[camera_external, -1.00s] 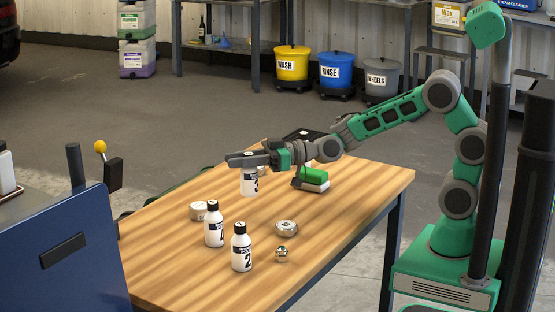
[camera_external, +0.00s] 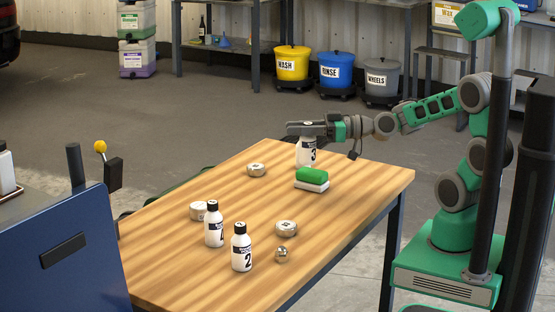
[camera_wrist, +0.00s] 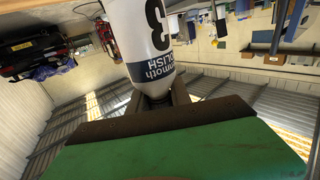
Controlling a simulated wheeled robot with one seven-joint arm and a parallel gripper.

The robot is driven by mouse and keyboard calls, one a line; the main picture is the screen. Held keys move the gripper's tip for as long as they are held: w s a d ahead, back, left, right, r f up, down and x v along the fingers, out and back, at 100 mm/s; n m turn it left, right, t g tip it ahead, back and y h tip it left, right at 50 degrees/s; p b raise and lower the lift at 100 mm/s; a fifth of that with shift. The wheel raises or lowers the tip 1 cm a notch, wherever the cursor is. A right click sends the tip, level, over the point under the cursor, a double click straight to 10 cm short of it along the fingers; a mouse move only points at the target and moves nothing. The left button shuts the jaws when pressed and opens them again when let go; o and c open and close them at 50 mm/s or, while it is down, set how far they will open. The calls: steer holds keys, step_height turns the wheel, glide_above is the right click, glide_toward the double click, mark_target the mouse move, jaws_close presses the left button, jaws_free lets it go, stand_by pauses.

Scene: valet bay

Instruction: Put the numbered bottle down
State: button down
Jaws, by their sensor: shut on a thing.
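The white bottle numbered 3 (camera_external: 306,153) hangs upright from my gripper (camera_external: 303,130), which is shut around its top. It is over the far part of the wooden table, behind the green-and-white block; I cannot tell if its base touches the table. In the wrist view the bottle (camera_wrist: 145,35) shows its 3 and label, held between the dark fingers (camera_wrist: 158,100). Two similar white bottles with black caps stand near the table's left front: one numbered 2 (camera_external: 241,251), and another (camera_external: 214,230) whose number is partly hidden.
The table's right side is clear. A blue cabinet (camera_external: 65,250) stands at left.

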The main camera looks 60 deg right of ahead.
steer(key=d+m+t+h+p, duration=0.3)
steer(key=d+m+h+p, duration=0.5)
steer(key=d, duration=1)
steer(key=s+d+m+g+h+p, duration=0.1)
steer(key=s+m+h+p, duration=0.2)
steer(key=s+h+p, duration=0.7)
step_height(320, 180, down, 9)
steer(key=w+y+b, duration=0.1)
steer(key=b, duration=0.3)
steer(key=shift+w+d, duration=0.3)
steer(key=shift+w, duration=0.1)
steer(key=shift+f, duration=0.15)
steer(key=c, duration=1.2)
jaws_free()
